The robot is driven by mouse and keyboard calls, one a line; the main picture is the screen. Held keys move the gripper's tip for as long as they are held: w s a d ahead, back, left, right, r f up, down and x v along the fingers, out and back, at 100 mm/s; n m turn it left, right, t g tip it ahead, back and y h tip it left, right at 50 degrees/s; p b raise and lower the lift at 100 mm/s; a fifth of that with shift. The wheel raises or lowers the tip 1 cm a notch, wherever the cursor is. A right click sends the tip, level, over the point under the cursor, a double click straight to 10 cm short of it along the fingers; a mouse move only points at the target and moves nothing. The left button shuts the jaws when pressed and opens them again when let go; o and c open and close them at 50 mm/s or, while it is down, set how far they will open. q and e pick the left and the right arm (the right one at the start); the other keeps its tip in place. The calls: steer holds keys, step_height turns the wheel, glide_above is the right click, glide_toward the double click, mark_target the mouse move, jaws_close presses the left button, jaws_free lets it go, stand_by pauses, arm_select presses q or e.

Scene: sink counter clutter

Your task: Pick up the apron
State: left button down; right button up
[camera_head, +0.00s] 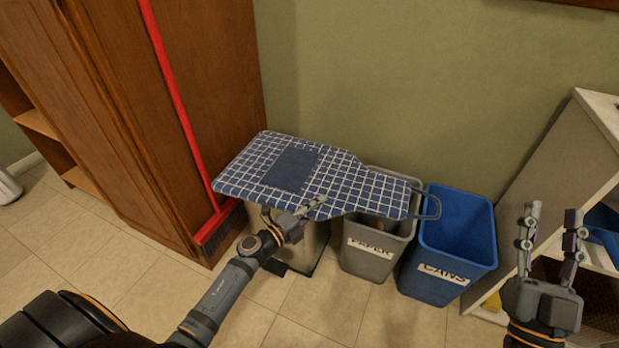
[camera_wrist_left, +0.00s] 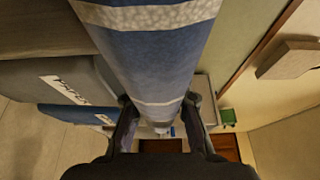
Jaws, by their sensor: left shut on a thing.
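The blue apron (camera_head: 235,176) with a white grid pattern is spread out flat above the bins in the head view, with a plain dark blue pocket and a blue loop at its right end. My left gripper (camera_head: 311,208) is shut on the near edge of the apron. In the left wrist view the apron (camera_wrist_left: 155,60) fills the middle, with its lower end between the fingers of my left gripper (camera_wrist_left: 162,112). My right gripper (camera_head: 550,238) is open and empty at the right, apart from the apron.
A grey paper bin (camera_head: 366,262) and a blue cans bin (camera_head: 447,262) stand below the apron's right part. A metal bin (camera_head: 308,250) is partly hidden under it. A red broom (camera_head: 180,110) leans at a wooden cabinet (camera_head: 130,130). A white shelf unit (camera_head: 560,150) is at right.

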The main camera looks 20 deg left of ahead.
arm_select(q)
steer(key=shift+r+p, duration=0.7)
steer(key=shift+r, duration=0.2)
steer(key=shift+r+p, duration=0.7)
steer(key=shift+r, duration=0.2)
arm_select(e)
step_height(320, 180, down, 22)
steer(key=w+m+g+h, duration=0.1)
steer(key=g, duration=1)
arm_select(q)
step_height(320, 180, up, 2)
steer(key=shift+p, duration=0.75)
step_height(320, 180, up, 2)
steer(key=shift+p, duration=0.75)
step_height(320, 180, up, 2)
steer(key=shift+p, duration=0.8)
steer(key=shift+r, duration=0.25)
arm_select(e)
steer(key=s+f+g, duration=1.1)
steer(key=s+f, duration=0.2)
steer(key=s, duration=0.2)
steer(key=shift+s+a+f, duration=0.25)
steer(key=shift+f, duration=0.1)
arm_select(q)
steer(key=shift+f, duration=0.1)
